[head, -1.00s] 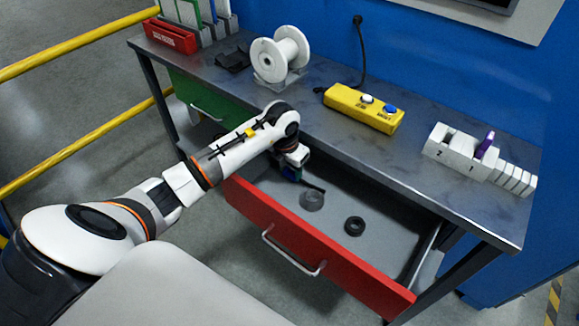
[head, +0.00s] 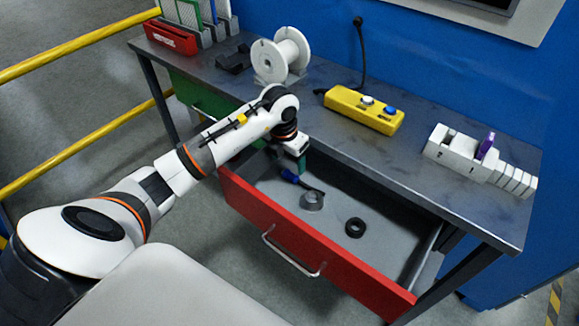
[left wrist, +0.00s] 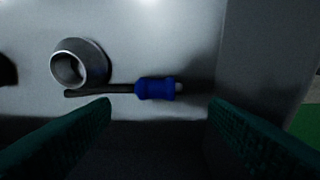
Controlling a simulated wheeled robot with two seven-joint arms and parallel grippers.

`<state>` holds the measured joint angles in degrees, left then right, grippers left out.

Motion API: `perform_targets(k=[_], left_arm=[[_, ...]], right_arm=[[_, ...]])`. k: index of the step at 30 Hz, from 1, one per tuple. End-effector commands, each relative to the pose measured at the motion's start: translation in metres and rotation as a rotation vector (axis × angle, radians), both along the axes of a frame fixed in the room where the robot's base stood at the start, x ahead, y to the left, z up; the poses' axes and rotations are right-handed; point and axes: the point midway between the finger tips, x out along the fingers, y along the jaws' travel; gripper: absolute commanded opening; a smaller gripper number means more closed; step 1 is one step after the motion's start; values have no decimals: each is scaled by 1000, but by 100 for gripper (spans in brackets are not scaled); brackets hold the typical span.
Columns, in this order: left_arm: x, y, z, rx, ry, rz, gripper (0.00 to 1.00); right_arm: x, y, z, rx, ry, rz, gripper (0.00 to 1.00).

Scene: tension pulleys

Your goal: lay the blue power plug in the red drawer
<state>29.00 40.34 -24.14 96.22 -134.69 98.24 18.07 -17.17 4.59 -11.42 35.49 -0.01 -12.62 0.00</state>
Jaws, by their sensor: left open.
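The blue power plug (head: 290,176) lies in the open red drawer (head: 300,242), near its left end, with its short dark cable pointing toward a grey ring. In the left wrist view the plug (left wrist: 155,89) lies flat on the pale drawer floor, its blue body clear of both fingers. My left gripper (head: 300,164) is just above the plug at the drawer's back left. Its green fingers (left wrist: 160,138) are wide apart with nothing between them. My right gripper is not in view.
The grey ring (head: 312,200) and a black ring (head: 354,227) lie in the drawer. The drawer's right part is bare. The workbench top (head: 330,136) overhangs its back and carries a yellow button box (head: 364,108), a white spool (head: 280,54) and a white slotted holder (head: 462,153).

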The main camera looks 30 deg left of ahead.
Motion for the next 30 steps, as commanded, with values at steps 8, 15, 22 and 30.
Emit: perform_targets(k=[8,15,22,30], left_arm=[[-7,1,54,1,-3,0,70],[-11,1,71,-1,0,1,70],[-11,1,72,-1,1,1,70],[-11,1,71,-1,0,1,70]], right_arm=[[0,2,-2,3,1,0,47],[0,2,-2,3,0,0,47],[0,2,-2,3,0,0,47],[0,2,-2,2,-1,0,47]])
